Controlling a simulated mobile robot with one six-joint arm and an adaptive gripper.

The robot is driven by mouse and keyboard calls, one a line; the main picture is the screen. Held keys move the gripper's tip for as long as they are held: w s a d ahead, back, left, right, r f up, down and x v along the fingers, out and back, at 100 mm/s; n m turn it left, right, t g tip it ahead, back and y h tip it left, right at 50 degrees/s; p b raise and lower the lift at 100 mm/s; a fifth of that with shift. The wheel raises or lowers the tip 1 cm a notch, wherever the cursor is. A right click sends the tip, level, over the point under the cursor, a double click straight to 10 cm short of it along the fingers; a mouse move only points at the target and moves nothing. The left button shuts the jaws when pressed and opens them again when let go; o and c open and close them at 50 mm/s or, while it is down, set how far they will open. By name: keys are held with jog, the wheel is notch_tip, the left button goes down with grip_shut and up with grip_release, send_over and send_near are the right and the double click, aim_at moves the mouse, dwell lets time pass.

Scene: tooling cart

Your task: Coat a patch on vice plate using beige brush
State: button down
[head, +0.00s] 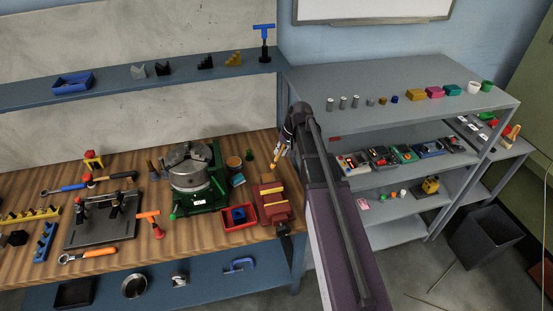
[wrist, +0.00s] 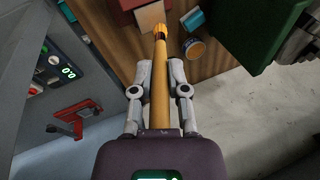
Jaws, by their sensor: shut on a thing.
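My gripper (wrist: 160,78) is shut on the beige brush (wrist: 159,95), whose yellow-tan handle runs between the fingers and points away from me. Its orange-yellow head (wrist: 158,32) overlaps the pale tan plate (wrist: 148,15) at the red vice, in the wrist view; I cannot tell contact from this view. In the head view the brush (head: 277,164) hangs tilted from my gripper (head: 286,140), above and behind the red vice (head: 277,205), apparently clear of it. The vice stands at the right end of the wooden bench.
A green-based rotary chuck (head: 190,170) stands left of the vice, with a red tray (head: 239,216) between them in front. A round tin (wrist: 194,48) lies close right of the brush head. Grey shelves (head: 400,95) with parts stand close on the right.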

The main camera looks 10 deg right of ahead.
jog(key=w+a+r+p, duration=0.2)
jog(key=w+r+p, duration=0.1)
jog(key=w, duration=0.3)
jog(key=shift+w+r, duration=0.2)
jog(key=shift+w, duration=0.15)
jog(key=shift+f, duration=0.15)
dwell(0.4)
jog(key=shift+f+b, duration=2.35)
notch_tip(320, 180, down, 4)
jog(key=b, duration=0.3)
jog(key=shift+r+b, duration=0.1)
jog(key=shift+b, duration=0.3)
jog(key=shift+a, duration=0.1)
